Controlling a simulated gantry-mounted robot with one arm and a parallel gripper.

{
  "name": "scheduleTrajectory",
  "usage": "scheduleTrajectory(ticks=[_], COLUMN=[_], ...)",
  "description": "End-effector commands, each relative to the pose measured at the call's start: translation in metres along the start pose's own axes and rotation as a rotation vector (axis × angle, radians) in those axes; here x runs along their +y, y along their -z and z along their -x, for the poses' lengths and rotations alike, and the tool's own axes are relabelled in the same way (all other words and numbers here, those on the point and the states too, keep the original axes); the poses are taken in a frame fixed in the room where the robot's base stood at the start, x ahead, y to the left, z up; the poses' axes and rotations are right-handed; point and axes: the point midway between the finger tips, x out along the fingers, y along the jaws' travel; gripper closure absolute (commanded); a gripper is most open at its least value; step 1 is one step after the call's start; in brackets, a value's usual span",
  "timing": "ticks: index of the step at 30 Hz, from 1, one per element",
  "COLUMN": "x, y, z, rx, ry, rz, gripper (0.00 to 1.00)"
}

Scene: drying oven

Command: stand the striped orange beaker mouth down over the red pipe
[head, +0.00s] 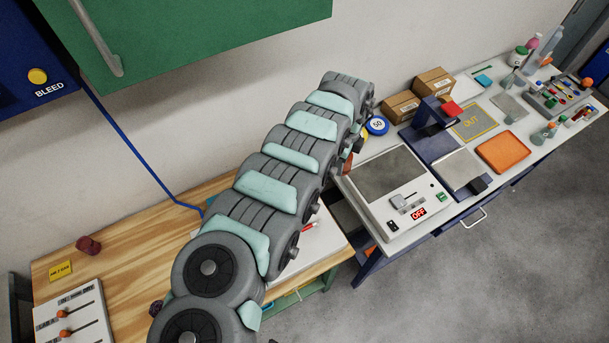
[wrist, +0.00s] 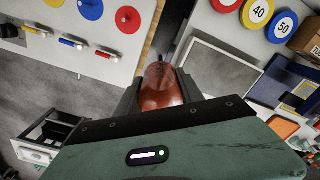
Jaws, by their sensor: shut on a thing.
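My gripper (wrist: 157,94) is shut on the orange beaker (wrist: 158,85), which sits between its two dark fingers in the wrist view. The beaker is reddish orange with darker marks at its far end; its stripes and mouth are not clear. In the head view my arm hides most of the gripper and beaker. A white panel (wrist: 62,55) at upper left of the wrist view carries a red disc (wrist: 127,19) with a small centre piece, and a short red part (wrist: 104,54) below it. I cannot tell whether either belongs to the red pipe.
A white device marked OFF (head: 416,213) stands on the right bench. Beyond it are an orange tray (head: 503,152), a yellow-edged OUT mat (head: 474,122) and cardboard boxes (head: 434,82). A dark red piece (head: 88,245) sits on the wooden bench (head: 140,245), left of my arm.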

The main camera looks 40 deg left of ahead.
Motion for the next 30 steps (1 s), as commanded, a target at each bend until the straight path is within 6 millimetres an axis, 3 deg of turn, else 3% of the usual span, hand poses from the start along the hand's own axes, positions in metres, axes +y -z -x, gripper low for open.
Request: scheduleTrajectory(ticks=[1,3,9,15,30], x=[0.013,0.024,0.055,0.065,0.063], y=[-0.021,-0.046,-0.089,-0.104,-0.106], z=[-0.015,-0.033,-0.07,-0.082,-0.083], rx=[0.001,-0.002,-0.003,-0.007,-0.009], ry=[-0.01,-0.009,-0.015,-0.012,-0.012], rz=[-0.084,-0.212,-0.489,-0.595,-0.598], gripper=[1.0,1.0,1.0,1.0,1.0])
